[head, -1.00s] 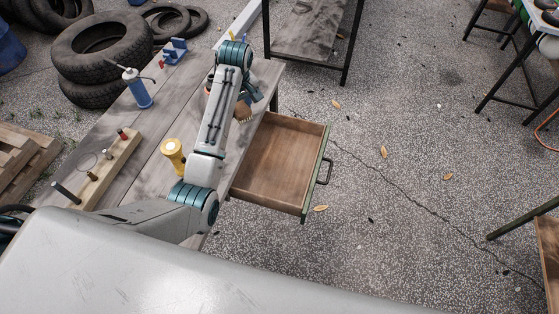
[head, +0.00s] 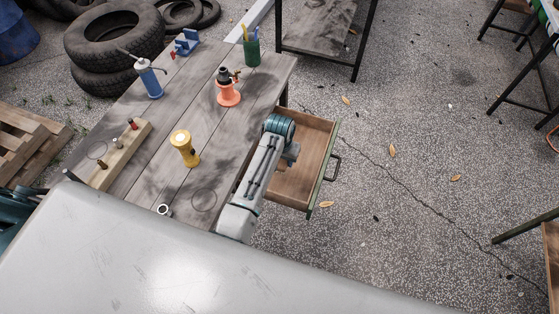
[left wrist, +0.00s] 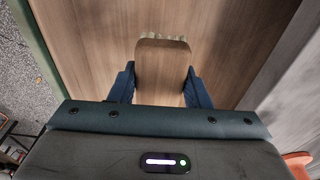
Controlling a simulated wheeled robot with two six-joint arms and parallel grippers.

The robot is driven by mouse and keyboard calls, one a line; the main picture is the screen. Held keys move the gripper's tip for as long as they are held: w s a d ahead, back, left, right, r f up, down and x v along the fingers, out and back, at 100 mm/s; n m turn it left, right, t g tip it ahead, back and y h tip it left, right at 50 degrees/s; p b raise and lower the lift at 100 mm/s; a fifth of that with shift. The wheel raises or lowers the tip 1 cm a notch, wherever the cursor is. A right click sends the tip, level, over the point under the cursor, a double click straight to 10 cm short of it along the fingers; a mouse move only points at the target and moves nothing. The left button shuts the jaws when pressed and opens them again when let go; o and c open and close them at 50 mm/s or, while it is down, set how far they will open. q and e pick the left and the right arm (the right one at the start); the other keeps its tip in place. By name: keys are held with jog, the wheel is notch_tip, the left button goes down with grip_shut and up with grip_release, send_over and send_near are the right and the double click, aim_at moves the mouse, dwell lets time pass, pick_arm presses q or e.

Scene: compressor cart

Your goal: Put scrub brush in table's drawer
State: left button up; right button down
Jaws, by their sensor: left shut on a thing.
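The scrub brush (left wrist: 162,72) has a flat wooden back and pale bristles at its far end in the left wrist view. My left gripper (left wrist: 160,88) is shut on it, one blue finger on each side. In the head view the left gripper (head: 290,152) is over the table side of the open drawer (head: 310,180); the brush is hidden there by my arm. The drawer's wooden floor lies behind the brush in the left wrist view; I cannot tell whether they touch. The drawer sticks out from the table (head: 216,146). My right gripper is not in view.
On the table stand a coral bottle jack (head: 228,92), a yellow flashlight-like object (head: 184,148), a blue-and-white bottle (head: 149,78), a green pen cup (head: 251,52) and a wooden block with pegs (head: 120,155). Open floor lies right of the drawer.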

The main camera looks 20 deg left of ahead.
pick_arm(q)
jog(key=shift+f, duration=3.35)
jog(key=shift+f, duration=0.15)
jog(key=o, duration=1)
jog(key=r, duration=0.4)
jog(key=s+r, duration=0.1)
jog(key=r, duration=0.7)
jog(key=shift+s+r, duration=0.15)
jog(key=shift+s, duration=0.05)
